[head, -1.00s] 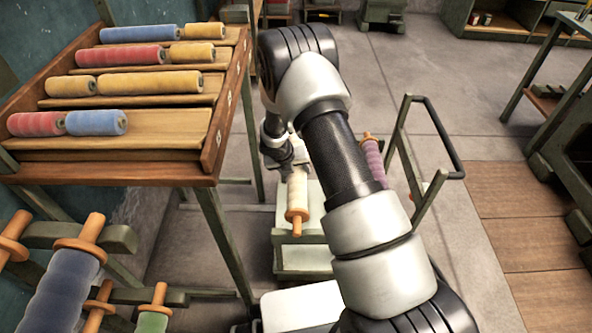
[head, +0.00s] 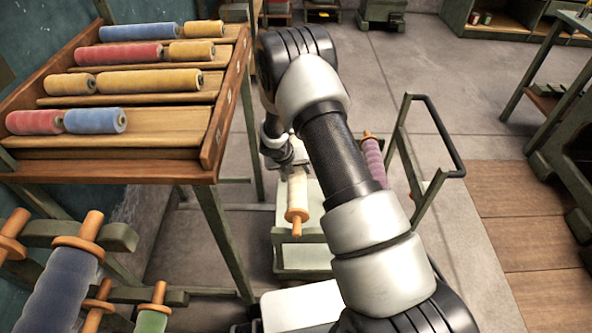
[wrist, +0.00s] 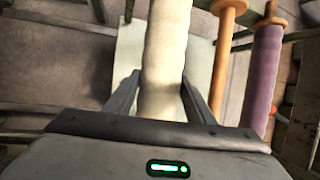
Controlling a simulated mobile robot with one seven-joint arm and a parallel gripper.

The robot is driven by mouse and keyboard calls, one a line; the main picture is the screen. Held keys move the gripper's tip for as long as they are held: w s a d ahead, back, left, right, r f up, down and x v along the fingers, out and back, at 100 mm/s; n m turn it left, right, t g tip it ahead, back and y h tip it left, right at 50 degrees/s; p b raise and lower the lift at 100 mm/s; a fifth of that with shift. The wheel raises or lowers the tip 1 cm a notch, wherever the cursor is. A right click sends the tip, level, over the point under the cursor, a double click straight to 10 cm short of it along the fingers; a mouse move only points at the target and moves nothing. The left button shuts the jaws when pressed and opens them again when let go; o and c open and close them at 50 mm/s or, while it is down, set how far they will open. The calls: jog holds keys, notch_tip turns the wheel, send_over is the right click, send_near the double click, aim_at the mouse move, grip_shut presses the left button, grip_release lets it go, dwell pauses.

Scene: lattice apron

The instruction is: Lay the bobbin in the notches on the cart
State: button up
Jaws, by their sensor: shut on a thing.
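A cream bobbin with orange wooden ends (head: 297,197) is held by my gripper (head: 294,168) over the cart. The same cream bobbin fills the upper middle of the wrist view (wrist: 168,45), between the two fingers of my gripper (wrist: 162,95). The cart (head: 304,259) is pale green-grey with a flat top and a raised handle frame at the right. A purple bobbin (head: 375,160) lies on the cart, partly behind my arm; it also shows in the wrist view (wrist: 264,70). The notches are hidden or too small to make out.
A wooden sloped rack (head: 165,128) with red, yellow and blue rolls stands at the left. A rack with a blue bobbin (head: 62,285) and a green one (head: 152,321) is at the lower left. The cart's handle (head: 440,135) rises right of my arm. Open floor lies beyond.

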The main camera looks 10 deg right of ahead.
jog(key=shift+f+b, duration=0.6)
jog(key=shift+f, duration=0.25)
jog(key=shift+f+b, duration=0.3)
jog(key=shift+f, duration=0.3)
dwell(0.7)
jog(key=o, duration=1.6)
jog(key=shift+c, duration=0.2)
jog(key=shift+o, duration=0.4)
jog(key=shift+s, duration=0.1)
jog(key=p+v, duration=0.5)
jog(key=v, duration=1.2)
